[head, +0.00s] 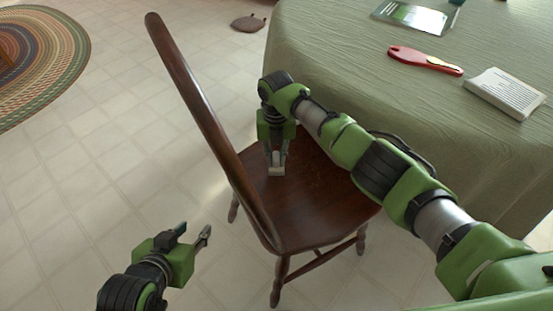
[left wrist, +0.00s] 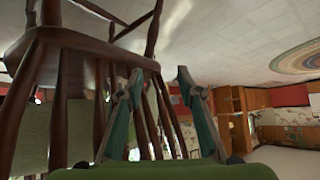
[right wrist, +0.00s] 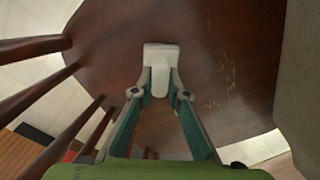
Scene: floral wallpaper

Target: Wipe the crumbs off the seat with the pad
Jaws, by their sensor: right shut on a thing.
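The dark brown wooden chair's seat (head: 315,195) is beside the table. My right gripper (head: 277,158) points down over the seat, shut on a small white pad (head: 276,171). The right wrist view shows the pad (right wrist: 160,58) between the fingertips, at or just above the seat; I cannot tell if it touches. Small pale crumbs (right wrist: 222,92) lie scattered on the seat to the right of the pad in that view. They are too faint to make out in the head view. My left gripper (head: 196,232) is open and empty, left of the chair, with chair parts in its wrist view.
The chair's tall back (head: 195,100) rises left of my right gripper. A brown cushion-like thing (head: 248,23) lies on the floor.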

